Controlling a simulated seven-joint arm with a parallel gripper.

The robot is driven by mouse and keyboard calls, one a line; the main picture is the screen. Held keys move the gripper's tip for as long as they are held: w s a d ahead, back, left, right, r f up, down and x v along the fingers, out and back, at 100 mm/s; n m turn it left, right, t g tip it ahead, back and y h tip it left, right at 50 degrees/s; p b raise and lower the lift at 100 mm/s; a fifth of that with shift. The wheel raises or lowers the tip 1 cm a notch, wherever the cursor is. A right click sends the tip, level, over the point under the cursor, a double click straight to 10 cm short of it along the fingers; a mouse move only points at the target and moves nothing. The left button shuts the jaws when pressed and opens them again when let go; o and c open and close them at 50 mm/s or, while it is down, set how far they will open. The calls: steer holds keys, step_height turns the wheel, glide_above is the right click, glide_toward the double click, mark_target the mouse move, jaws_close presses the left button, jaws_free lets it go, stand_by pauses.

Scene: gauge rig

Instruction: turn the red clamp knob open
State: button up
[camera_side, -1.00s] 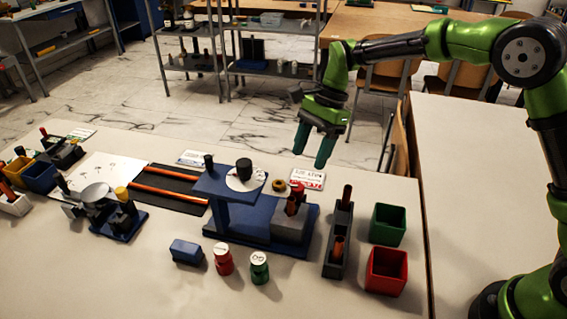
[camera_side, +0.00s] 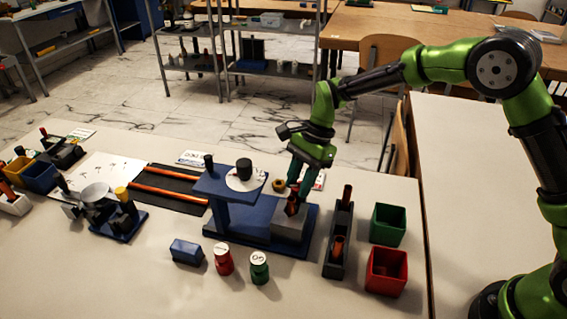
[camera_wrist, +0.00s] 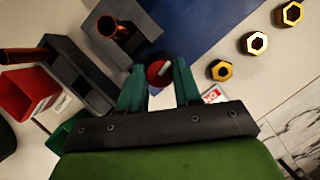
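The red clamp knob (camera_wrist: 158,72) shows in the wrist view as a round red top with a pale bar. It lies between the two green fingertips of my gripper (camera_wrist: 159,78). The fingers are apart, one on each side of the knob; I cannot tell whether they touch it. In the side view my gripper (camera_side: 299,184) points down behind a copper-coloured cylinder (camera_side: 292,206) in a grey block on the blue base (camera_side: 238,231). The fingers largely hide the knob there. In the wrist view the copper cylinder (camera_wrist: 109,28) stands in the grey block, up and left of the knob.
A dark rack (camera_side: 337,238) with copper cylinders, a green bin (camera_side: 388,223) and a red bin (camera_side: 386,271) stand to the right. Red (camera_side: 223,261) and green (camera_side: 259,268) jars stand in front. Hex nuts (camera_wrist: 256,43) lie at the wrist view's upper right.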

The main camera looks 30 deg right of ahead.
steer(key=c, duration=0.5)
steer(key=n+g, duration=0.1)
steer(key=n, duration=0.3)
steer(key=shift+w, duration=0.15)
steer(key=n+g+h, duration=0.1)
steer(key=n, duration=0.2)
steer(key=shift+w+a+n+g, duration=0.1)
steer(key=shift+n+g, duration=0.2)
steer(key=n+h, duration=0.1)
steer(key=n, duration=0.1)
steer(key=n+h, duration=0.1)
steer(key=n, duration=0.1)
steer(key=shift+a+g, duration=0.1)
steer(key=shift+g, duration=0.2)
steer(key=shift+a+n+h, duration=0.1)
steer(key=shift+n+h, duration=0.6)
steer(key=shift+n, duration=1.4)
